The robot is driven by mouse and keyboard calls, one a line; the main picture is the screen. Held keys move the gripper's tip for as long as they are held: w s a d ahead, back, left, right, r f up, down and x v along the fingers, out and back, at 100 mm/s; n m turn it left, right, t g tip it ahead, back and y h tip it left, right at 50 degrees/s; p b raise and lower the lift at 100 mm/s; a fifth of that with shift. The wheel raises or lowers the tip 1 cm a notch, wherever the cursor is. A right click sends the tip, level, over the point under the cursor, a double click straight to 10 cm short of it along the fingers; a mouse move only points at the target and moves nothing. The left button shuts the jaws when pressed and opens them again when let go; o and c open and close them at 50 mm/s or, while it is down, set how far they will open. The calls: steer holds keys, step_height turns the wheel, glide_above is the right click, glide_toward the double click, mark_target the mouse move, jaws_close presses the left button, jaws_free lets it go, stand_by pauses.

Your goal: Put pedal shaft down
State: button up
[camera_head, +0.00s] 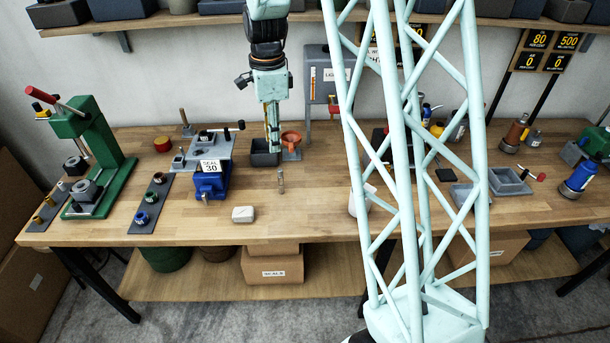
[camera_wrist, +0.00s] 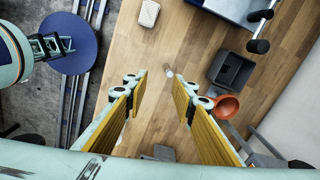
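A small slim metallic cylinder, which looks like the pedal shaft (camera_head: 281,182), stands upright on the wooden bench in the head view. It also shows in the wrist view (camera_wrist: 169,73), beyond my fingertips and close to the right finger, partly hidden by it. My gripper (camera_head: 273,151) points down above the bench, a little left of and behind the shaft in the head view. In the wrist view my gripper (camera_wrist: 160,88) has its two yellow-padded fingers well apart with nothing held between them.
A grey bin (camera_head: 262,158) and an orange funnel (camera_head: 291,138) stand close to my gripper. A blue vise (camera_head: 210,184) is at left, and a pale block (camera_head: 243,214) lies near the front edge. The bench (camera_head: 310,215) around the shaft is clear.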

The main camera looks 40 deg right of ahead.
steer(key=s+a+r+n+t, duration=0.1)
steer(key=s+a+r+n, duration=0.4)
steer(key=s+r, duration=0.4)
steer(key=s+a+r+n+t, duration=0.1)
steer(key=s+a+r+n, duration=0.5)
steer(key=r, duration=0.4)
steer(key=s+a+r+n, duration=0.1)
steer(key=s+a+n, duration=0.1)
steer(key=s, duration=0.6)
steer(key=s+a+r+n+t, duration=0.1)
steer(key=s+a+r+n, duration=0.1)
steer(key=s+n, duration=0.3)
steer(key=s+a+r+n, duration=0.2)
steer(key=s+n, duration=0.2)
steer(key=s, duration=0.8)
steer(key=shift+s+t, duration=0.3)
steer(key=shift+s, duration=0.05)
